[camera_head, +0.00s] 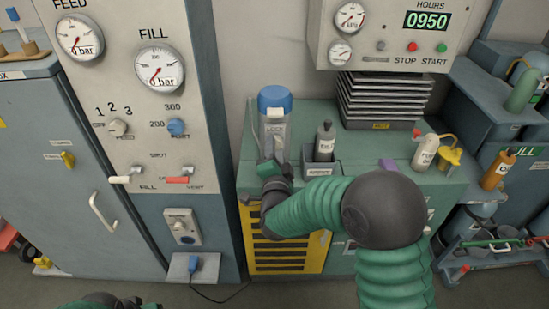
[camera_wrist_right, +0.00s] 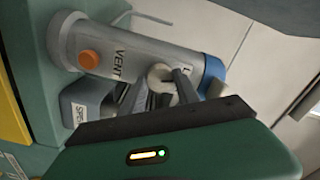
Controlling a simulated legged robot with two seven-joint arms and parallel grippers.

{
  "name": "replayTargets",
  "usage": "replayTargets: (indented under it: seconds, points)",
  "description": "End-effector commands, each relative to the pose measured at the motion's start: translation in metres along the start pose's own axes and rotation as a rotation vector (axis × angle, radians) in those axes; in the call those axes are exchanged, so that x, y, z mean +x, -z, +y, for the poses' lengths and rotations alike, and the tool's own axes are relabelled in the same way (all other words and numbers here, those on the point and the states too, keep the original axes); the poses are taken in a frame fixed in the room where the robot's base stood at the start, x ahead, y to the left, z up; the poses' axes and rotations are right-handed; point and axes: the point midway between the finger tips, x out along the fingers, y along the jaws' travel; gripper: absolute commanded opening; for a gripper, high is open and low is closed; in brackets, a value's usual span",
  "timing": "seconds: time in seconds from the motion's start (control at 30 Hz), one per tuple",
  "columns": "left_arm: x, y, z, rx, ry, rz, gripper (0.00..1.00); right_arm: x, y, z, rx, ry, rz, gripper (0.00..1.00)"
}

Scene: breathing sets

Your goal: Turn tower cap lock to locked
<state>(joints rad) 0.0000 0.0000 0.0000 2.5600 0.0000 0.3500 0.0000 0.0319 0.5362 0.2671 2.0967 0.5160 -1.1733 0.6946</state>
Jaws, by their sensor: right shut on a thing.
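The tower (camera_head: 274,130) is a grey upright cylinder with a blue cap (camera_head: 275,98) on the green cabinet. In the right wrist view the tower (camera_wrist_right: 122,45) lies across the picture, with its blue cap (camera_wrist_right: 212,70) at the right end. A pale round lock knob (camera_wrist_right: 159,76) sits on its side below the cap, by a partly hidden label. My right gripper (camera_head: 275,170) is at the tower's front. In the wrist view its dark fingers (camera_wrist_right: 163,92) are shut on the knob, partly hiding it. My left gripper is not seen; only a green arm part shows at the lower left.
An orange vent button (camera_wrist_right: 88,60) is on the tower's lower side. A dark bottle (camera_head: 324,142) stands in a holder just right of the tower. A ribbed black stack (camera_head: 385,98) and a white bottle (camera_head: 425,152) are farther right. The gauge panel (camera_head: 130,80) rises at left.

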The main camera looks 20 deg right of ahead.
Motion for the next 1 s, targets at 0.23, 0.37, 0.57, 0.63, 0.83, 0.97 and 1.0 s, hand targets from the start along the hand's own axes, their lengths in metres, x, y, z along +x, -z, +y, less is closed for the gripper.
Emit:
replayTargets:
  seconds: [0.23, 0.37, 0.57, 0.63, 0.83, 0.97, 1.0]
  points:
    - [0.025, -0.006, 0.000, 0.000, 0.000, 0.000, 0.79, -0.001, -0.002, 0.007, 0.178, -0.008, 0.000, 0.00]
    - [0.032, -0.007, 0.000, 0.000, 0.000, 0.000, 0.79, -0.001, -0.002, 0.008, 0.245, -0.010, -0.001, 0.00]
    - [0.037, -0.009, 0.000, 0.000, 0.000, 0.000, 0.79, -0.001, -0.002, 0.007, 0.304, -0.013, -0.001, 0.00]
    - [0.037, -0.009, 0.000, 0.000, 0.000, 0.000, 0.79, -0.001, -0.002, 0.007, 0.315, -0.014, -0.001, 0.00]
    - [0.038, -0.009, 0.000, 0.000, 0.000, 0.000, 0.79, -0.001, -0.002, 0.007, 0.326, -0.016, -0.002, 0.00]
    - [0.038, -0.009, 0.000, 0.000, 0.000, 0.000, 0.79, -0.001, -0.002, 0.008, 0.325, -0.017, -0.002, 0.00]
    - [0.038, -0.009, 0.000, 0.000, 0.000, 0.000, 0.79, -0.001, -0.002, 0.008, 0.325, -0.017, -0.002, 0.00]
